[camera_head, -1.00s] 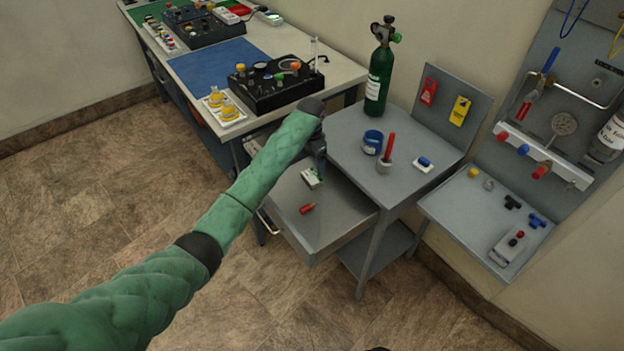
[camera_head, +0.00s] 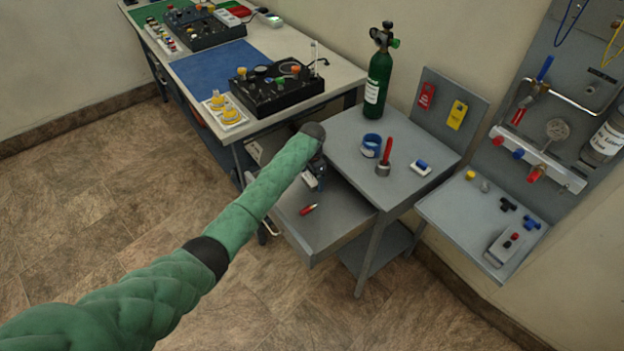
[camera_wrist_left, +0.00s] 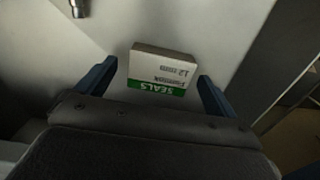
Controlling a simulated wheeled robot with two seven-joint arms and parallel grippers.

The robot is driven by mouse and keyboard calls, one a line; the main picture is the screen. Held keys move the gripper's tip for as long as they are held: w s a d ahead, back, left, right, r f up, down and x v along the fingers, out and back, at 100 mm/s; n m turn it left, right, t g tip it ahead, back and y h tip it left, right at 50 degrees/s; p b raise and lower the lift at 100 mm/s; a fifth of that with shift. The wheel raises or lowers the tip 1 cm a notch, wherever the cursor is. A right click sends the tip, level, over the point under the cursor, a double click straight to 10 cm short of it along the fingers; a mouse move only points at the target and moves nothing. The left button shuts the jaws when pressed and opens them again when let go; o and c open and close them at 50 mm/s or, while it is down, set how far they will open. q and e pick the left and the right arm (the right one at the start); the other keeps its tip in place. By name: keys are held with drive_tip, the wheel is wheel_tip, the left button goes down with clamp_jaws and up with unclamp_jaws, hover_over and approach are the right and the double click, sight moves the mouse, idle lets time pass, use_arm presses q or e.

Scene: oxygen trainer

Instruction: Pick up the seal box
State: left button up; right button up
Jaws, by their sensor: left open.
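The seal box, a small white carton with a green "SEALS" band, lies in the open grey drawer. It shows in the left wrist view (camera_wrist_left: 163,66), between and just beyond the two blue fingers of my left gripper (camera_wrist_left: 157,73). The gripper is open, with a gap on each side of the box. In the head view my left gripper (camera_head: 318,181) is down over the drawer (camera_head: 335,222) and mostly hides the box. My right gripper is not in view.
A red-tipped item (camera_head: 308,209) lies in the drawer near the box. The grey cabinet top (camera_head: 345,135) beside it holds a blue roll (camera_head: 371,145), a red-handled tool in a holder (camera_head: 385,158) and a green cylinder (camera_head: 378,80). A workbench (camera_head: 330,75) stands behind.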

use_arm(q)
drive_tip(key=shift+f, duration=0.2)
drive_tip(key=c, duration=1.1)
drive_tip(key=shift+o, duration=0.2)
drive_tip(key=shift+r, duration=0.15)
